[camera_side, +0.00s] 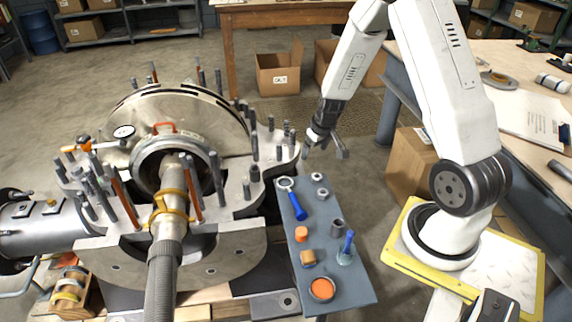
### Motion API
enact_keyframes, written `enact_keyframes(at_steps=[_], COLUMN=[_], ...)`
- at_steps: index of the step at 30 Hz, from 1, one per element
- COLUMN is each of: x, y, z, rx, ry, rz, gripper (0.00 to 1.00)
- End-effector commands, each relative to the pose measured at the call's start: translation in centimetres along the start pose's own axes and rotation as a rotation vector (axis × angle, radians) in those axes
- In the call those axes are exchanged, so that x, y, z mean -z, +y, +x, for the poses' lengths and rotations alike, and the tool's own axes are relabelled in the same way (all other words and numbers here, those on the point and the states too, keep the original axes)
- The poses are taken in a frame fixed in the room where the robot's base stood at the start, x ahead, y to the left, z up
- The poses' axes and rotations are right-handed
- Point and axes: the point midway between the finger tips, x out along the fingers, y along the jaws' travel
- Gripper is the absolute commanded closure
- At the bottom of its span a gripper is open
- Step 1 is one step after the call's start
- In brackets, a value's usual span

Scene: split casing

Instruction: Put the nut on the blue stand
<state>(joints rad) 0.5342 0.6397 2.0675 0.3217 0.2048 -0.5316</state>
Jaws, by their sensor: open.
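The blue-grey stand (318,215) is a narrow table right of the casing. Two small grey nuts lie near its far end: one nut (317,177) at the back and another nut (322,193) just in front of it. A dark, nut-like piece (254,173) is on the casing's right flange, by the studs; I cannot tell whether it is loose or on a stud. My gripper (324,152) is open and empty, pointing down above and beyond the stand's far end, apart from the nuts.
The stand also carries a blue-handled tool (296,204), an orange piece (301,234), a dark cylinder (337,227), a jar with a blue handle (346,254) and an orange-filled dish (322,289). The casing (230,262) bristles with upright studs at left. A workbench (505,95) is at right.

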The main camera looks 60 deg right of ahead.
Motion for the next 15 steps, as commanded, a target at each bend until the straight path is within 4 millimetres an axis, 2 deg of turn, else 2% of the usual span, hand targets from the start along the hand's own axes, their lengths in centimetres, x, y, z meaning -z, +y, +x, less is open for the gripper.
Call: enact_keyframes(at_steps=[1, 6, 11, 15], x=[0.0, -1.5, -3.7, -6.3], y=[-1.6, -6.6, -10.7, -13.6], z=[-1.1, -4.7, -7.8, -10.3], rx=[0.007, 0.029, 0.046, 0.056], ry=[0.003, -0.002, -0.008, -0.012], rz=[-0.026, -0.093, -0.157, -0.212], gripper=[0.05, 0.05, 0.05, 0.05])
